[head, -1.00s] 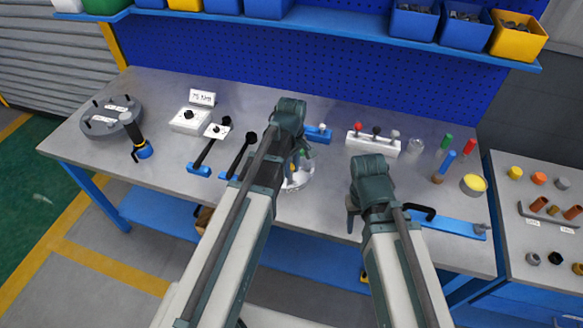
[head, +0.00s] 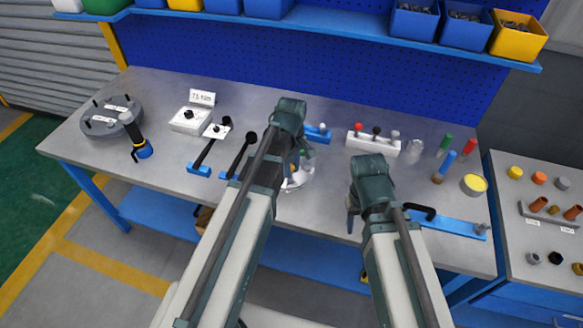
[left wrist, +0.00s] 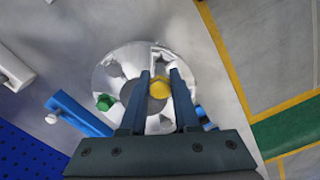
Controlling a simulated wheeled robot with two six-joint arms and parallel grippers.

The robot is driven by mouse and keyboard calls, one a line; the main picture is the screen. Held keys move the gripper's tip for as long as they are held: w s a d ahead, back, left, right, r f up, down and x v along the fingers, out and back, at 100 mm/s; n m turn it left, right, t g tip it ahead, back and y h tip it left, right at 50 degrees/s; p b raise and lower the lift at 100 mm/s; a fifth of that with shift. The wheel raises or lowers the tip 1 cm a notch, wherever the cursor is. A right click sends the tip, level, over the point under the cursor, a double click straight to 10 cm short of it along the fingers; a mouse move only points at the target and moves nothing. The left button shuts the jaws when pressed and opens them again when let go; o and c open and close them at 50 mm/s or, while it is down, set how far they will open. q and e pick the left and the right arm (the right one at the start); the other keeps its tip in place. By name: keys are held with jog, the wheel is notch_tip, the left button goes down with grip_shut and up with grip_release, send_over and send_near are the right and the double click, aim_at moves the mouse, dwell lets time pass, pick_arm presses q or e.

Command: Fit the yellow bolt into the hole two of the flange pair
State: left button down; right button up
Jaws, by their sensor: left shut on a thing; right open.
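The flange pair (left wrist: 112,77) is a pale silvery round part with cut-outs on the bench, under my left gripper. In the head view its edge (head: 303,181) shows beside my left arm, which hides much of it. My left gripper (left wrist: 160,78) is shut on the yellow bolt (left wrist: 159,89), whose head shows between the fingers over the flange's rim side. I cannot tell whether the bolt's tip is inside a hole. A green bolt (left wrist: 104,102) sits at another place on the flange. My right gripper (head: 352,212) is open and empty near the bench's front edge.
A blue tool (head: 318,133) lies close behind the flange. A white block with coloured knobs (head: 373,142) stands behind my right gripper. Black-handled tools (head: 210,150) lie to the left. A blue bar (head: 450,224) lies at the right front.

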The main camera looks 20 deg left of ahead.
aim_at(292, 167)
pick_arm(q)
jog(key=shift+f+b, duration=2.15)
jog(key=shift+f, duration=0.1)
jog(key=c, duration=0.6)
grip_release()
jog(key=shift+o, duration=0.2)
jog(key=shift+r, duration=0.1)
notch_tip(292, 167, up, 14)
jog(key=p, duration=1.4)
jog(key=shift+f, duration=0.2)
jog(key=s+d+f+m+b, duration=0.3)
jog(key=s+d+m, duration=0.2)
jog(key=s+m, duration=0.2)
jog(key=s+d+f+m+y+b, duration=0.1)
jog(key=s+d+f+m+b, duration=0.3)
jog(key=s+m, duration=0.3)
jog(key=shift+s+d+m, duration=0.15)
jog(key=shift+d+m, duration=0.55)
jog(key=shift+d, duration=0.05)
